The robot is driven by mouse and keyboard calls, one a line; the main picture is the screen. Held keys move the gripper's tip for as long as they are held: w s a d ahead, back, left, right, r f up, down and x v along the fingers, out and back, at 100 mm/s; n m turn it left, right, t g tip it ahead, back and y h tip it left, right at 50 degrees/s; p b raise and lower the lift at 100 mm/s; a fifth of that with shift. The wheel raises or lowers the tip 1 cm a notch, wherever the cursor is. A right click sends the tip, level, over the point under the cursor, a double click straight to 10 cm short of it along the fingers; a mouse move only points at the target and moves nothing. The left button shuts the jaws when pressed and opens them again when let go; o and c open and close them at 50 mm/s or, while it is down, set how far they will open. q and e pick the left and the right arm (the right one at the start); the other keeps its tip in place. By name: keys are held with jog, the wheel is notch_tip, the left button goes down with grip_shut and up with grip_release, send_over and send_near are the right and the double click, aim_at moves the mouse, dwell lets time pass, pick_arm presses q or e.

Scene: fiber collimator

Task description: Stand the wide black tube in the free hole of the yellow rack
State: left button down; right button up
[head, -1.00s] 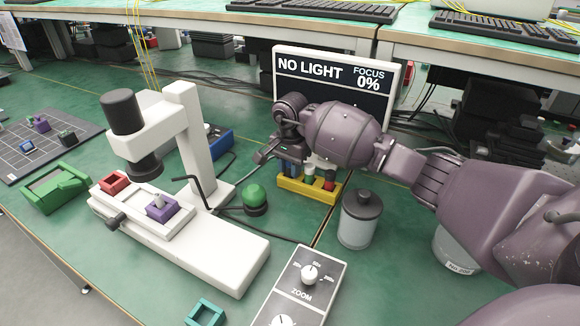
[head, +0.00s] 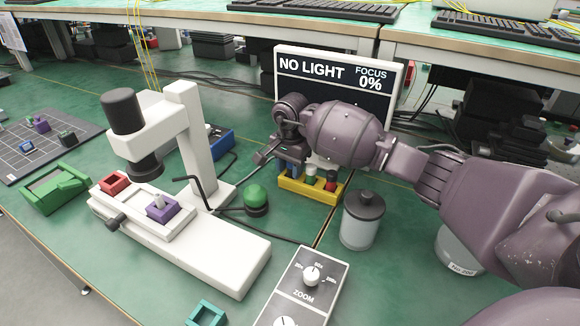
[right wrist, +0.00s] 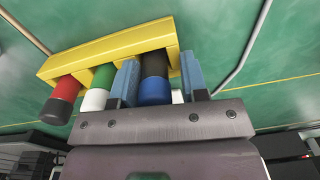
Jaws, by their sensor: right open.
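The yellow rack (head: 309,192) stands in front of the display and also shows in the right wrist view (right wrist: 110,52). A black tube with a blue end (right wrist: 155,78) is at the rack, with the blue-grey fingers of my right gripper (right wrist: 158,68) on either side. The gripper is open around this tube. I take it for the wide black tube; its seating is partly hidden. A green tube with a white end (right wrist: 100,84) and a red tube with a black end (right wrist: 66,92) stand in the rack. My right gripper (head: 282,156) covers the rack's left part in the head view. No free hole is visible.
A glass jar with a dark lid (head: 362,218) stands right of the rack. A green button (head: 256,197) and the white microscope stand (head: 190,130) are to its left. The display (head: 340,68) is close behind, and a zoom control box (head: 305,285) is in front.

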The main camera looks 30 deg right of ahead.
jog(key=shift+s+f, duration=0.25)
jog(key=shift+f, duration=0.35)
jog(key=shift+s+f, duration=0.25)
jog(key=shift+f, duration=0.3)
jog(key=shift+r, duration=0.25)
jog(key=r, duration=0.4)
jog(key=r+p, duration=0.1)
jog(key=r, duration=0.4)
jog(key=r+p, duration=0.1)
jog(key=r, duration=0.4)
jog(key=shift+w+d, duration=0.15)
jog(key=shift+w, duration=0.1)
